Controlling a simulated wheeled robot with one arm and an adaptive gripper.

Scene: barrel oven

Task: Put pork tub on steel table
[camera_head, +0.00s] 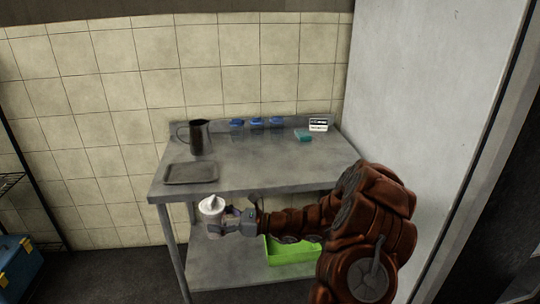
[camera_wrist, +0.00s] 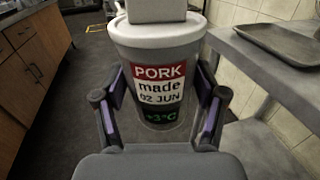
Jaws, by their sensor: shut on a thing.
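The pork tub (camera_wrist: 187,57) is a white tub with a red and white label reading "PORK made 02 JUN". My gripper (camera_wrist: 160,115) is shut on it, with a finger on each side. In the head view the white tub (camera_head: 211,207) is held by my gripper (camera_head: 229,218) in front of the table's front left edge, apart from the top. The steel table (camera_head: 255,173) has a grey top and a lower shelf. Its edge (camera_wrist: 265,70) shows at right in the wrist view.
The top's front middle is clear. A green bin (camera_head: 293,252) is on the lower shelf.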

